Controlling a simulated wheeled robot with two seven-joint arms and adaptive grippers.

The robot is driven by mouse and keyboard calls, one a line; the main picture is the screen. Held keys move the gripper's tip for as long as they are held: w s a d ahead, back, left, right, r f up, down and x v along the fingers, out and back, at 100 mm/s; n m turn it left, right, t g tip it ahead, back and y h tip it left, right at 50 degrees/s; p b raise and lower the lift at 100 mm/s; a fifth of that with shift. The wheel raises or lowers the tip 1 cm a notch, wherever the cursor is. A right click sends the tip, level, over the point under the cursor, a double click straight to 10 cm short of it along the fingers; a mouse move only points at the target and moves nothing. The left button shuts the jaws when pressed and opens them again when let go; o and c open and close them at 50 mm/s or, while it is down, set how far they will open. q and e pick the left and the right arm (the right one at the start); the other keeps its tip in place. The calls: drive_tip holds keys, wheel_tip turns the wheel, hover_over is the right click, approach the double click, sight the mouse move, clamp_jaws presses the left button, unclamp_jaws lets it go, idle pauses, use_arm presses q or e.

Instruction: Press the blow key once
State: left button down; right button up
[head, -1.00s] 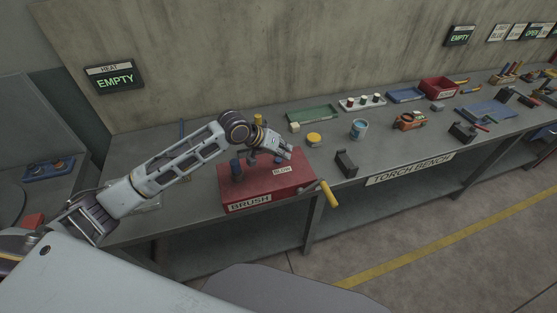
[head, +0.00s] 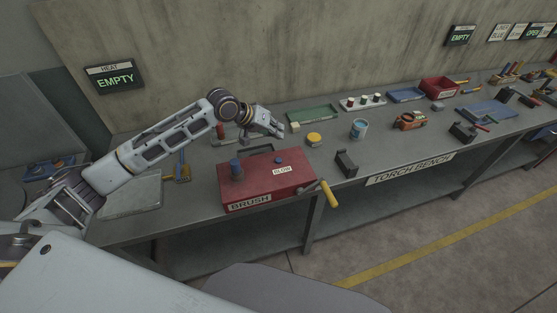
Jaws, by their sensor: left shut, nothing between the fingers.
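A red box (head: 262,191) with a BRUSH label on its front stands at the bench's near edge. My left gripper (head: 280,133) is shut and empty, above and behind the box, apart from the key. My right gripper is not in view.
A crank with a yellow handle (head: 329,193) sticks out at the box's right. A black block (head: 346,163), a yellow round lid (head: 314,139) and a blue can (head: 359,129) stand to the right. A grey plate (head: 134,195) lies left of the box.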

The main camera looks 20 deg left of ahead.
use_arm(q)
drive_tip(key=shift+f, duration=0.1)
drive_tip(key=b, duration=0.6)
hover_over(277, 158)
drive_tip(key=shift+f, duration=3.2)
drive_tip(key=shift+f+b, duration=0.3)
drive_tip(key=shift+f, duration=0.85)
drive_tip(key=shift+f+p, duration=0.25)
drive_tip(key=shift+p, duration=0.1)
drive_tip(key=shift+f, duration=0.6)
drive_tip(key=shift+r+p, duration=0.15)
drive_tip(key=shift+p, duration=0.15)
drive_tip(key=shift+r+p, duration=0.75)
drive_tip(key=shift+p, duration=0.25)
